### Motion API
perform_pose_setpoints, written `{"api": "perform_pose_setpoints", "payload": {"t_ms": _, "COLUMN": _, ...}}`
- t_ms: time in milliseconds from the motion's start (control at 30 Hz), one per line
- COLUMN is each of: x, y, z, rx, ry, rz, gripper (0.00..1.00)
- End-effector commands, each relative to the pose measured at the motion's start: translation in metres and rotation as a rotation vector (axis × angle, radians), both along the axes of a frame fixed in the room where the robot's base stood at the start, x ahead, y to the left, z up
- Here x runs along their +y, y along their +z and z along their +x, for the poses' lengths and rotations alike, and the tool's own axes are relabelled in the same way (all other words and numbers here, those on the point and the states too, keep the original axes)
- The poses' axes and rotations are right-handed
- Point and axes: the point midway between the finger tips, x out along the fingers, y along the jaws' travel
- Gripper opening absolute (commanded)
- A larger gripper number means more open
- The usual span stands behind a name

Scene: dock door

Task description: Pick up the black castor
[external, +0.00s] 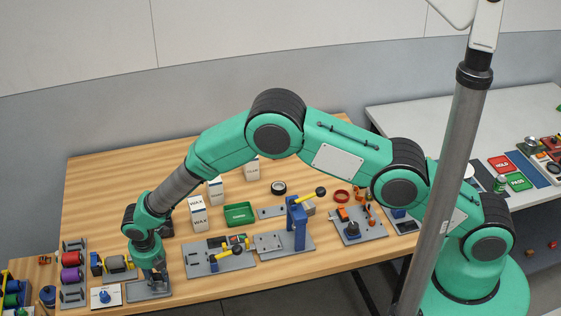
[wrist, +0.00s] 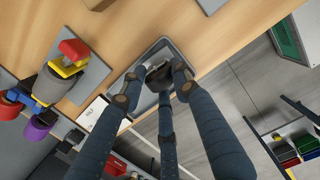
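The black castor (wrist: 158,74) lies in a shallow grey tray (wrist: 205,6) in the wrist view. The tray also shows at the front left of the wooden table in the external view (external: 149,293). My gripper (wrist: 155,88) points down over the tray with its dark fingers spread around the castor. The right finger looks close to or against the castor, and there is a gap on the left side. In the external view my gripper (external: 157,278) is low over the tray and hides the castor.
A rack of coloured spools (external: 72,272) stands farther left. A grey fixture plate (external: 218,257) is to the right. White wax boxes (external: 198,213) and a green tray (external: 240,214) stand behind.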

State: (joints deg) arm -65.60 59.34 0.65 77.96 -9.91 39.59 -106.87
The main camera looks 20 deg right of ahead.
Motion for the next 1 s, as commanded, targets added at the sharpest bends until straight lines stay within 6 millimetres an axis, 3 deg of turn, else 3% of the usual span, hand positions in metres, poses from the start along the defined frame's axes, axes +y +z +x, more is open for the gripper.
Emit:
{"api": "perform_pose_setpoints", "payload": {"t_ms": 567, "x": 0.000, "y": 0.002, "z": 0.000, "rx": 0.000, "ry": 0.000, "rz": 0.000, "gripper": 0.00}}
{"api": "perform_pose_setpoints", "payload": {"t_ms": 1000, "x": -0.002, "y": 0.037, "z": -0.001, "rx": 0.000, "ry": 0.000, "rz": 0.000, "gripper": 0.00}}
